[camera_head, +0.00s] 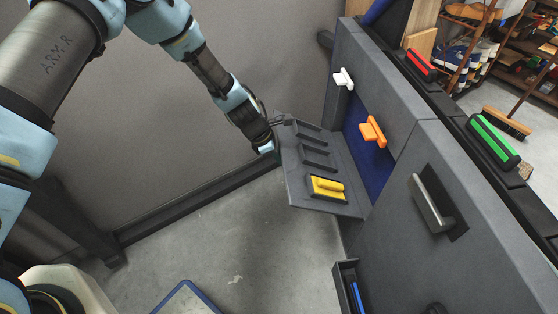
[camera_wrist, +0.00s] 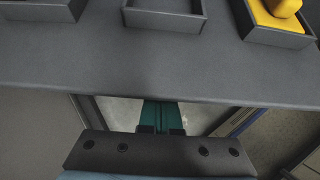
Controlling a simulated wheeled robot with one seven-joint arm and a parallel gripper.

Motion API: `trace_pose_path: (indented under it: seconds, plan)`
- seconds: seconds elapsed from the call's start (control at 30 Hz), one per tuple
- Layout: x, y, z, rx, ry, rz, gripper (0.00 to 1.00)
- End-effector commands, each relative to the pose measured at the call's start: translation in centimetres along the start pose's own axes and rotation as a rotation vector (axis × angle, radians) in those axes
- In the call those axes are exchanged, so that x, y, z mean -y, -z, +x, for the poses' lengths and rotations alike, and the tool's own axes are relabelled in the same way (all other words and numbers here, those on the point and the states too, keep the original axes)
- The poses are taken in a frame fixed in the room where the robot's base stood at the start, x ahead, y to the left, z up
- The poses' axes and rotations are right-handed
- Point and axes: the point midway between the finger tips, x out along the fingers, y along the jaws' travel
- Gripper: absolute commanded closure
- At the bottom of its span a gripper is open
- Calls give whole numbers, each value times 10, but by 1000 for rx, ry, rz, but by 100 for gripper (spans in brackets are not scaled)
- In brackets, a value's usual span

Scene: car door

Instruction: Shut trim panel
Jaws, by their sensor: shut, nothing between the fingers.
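The trim panel (camera_head: 312,163) is a grey flap on the car door, swung down and open, sticking out from the door's face. A yellow handle (camera_head: 327,187) sits in a recess on it, beside empty recesses. In the wrist view the panel (camera_wrist: 150,62) spans the top, with its edge running across above my fingers. The yellow piece (camera_wrist: 275,18) shows at top right there. My gripper (camera_head: 268,148) is at the panel's outer left edge, and its fingers (camera_wrist: 161,118) are shut and empty. The fingertips lie partly beneath the panel edge; I cannot tell whether they touch it.
The grey door (camera_head: 420,190) holds a blue opening, a white knob (camera_head: 343,78), an orange handle (camera_head: 373,131) and a metal pull handle (camera_head: 432,203). Red (camera_head: 421,64) and green (camera_head: 493,140) handles lie along its top. The floor (camera_head: 235,235) below is mostly clear.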

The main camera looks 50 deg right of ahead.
Motion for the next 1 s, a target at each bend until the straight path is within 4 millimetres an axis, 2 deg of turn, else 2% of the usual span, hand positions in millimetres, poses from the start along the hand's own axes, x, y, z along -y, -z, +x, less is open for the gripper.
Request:
trace_pose_path:
  seconds: [0.03,0.2,0.77,1.0]
  plan:
    - [0,-12,-10,-25,-1,9,100]
    - [0,-27,-22,-110,-2,10,100]
    - [2,-78,-47,-388,-7,7,100]
    - [1,-101,-55,-381,-5,1,100]
